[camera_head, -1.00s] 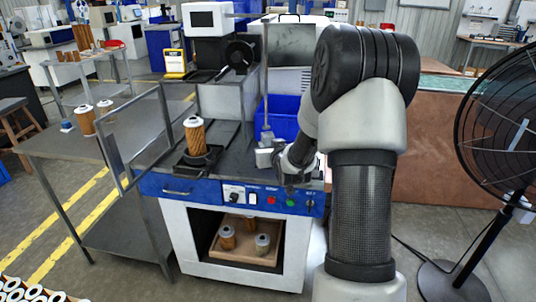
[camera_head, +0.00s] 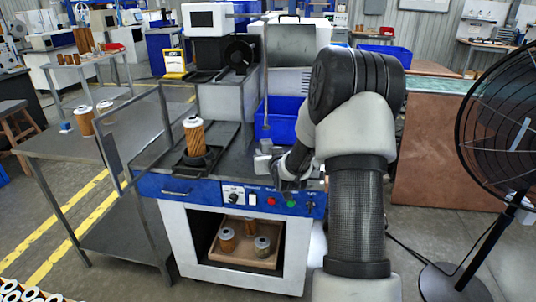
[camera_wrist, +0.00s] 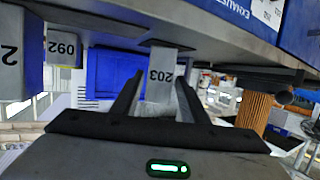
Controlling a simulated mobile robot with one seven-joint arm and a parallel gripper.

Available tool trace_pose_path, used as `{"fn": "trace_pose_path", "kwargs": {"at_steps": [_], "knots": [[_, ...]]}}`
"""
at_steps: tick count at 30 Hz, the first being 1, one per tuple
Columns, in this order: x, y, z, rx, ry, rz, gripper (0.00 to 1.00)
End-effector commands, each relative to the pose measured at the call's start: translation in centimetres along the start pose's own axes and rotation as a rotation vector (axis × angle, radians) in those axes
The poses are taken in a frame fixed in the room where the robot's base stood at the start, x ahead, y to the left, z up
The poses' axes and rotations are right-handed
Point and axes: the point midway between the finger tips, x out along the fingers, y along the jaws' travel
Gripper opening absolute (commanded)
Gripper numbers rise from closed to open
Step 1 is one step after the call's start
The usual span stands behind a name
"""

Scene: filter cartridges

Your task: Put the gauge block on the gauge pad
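The gauge block is a light grey block marked 203 (camera_wrist: 162,75), upside down in the wrist view. My gripper (camera_wrist: 161,88) has one finger along each side of it, and the fingertips appear closed against it. A dark flat square, seemingly the gauge pad (camera_wrist: 185,46), shows at the block's far end on the grey worktop. The block's end meets or nearly meets it; I cannot tell whether it rests there. In the head view my gripper (camera_head: 276,162) is low over the right front of the worktop; the pad cannot be made out there.
Blocks marked 092 (camera_wrist: 62,48) and partly 2 (camera_wrist: 12,52) are left in the wrist view. A pleated filter cartridge (camera_head: 194,138) stands on a dark fixture. A blue bin (camera_head: 277,125) is behind my gripper. An open framed guard (camera_head: 138,135) is left; a fan (camera_head: 498,125) is right.

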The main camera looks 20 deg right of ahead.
Motion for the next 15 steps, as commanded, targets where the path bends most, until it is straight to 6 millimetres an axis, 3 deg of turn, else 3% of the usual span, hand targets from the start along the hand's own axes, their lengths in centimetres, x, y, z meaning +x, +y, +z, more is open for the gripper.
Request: {"fn": "trace_pose_path", "kwargs": {"at_steps": [12, 15], "knots": [[-0.2, 0.0, -0.5, 0.0, 0.0, 0.0, 0.5], [-1.2, 0.0, -0.4, -0.001, -0.002, 0.0, 0.5]]}}
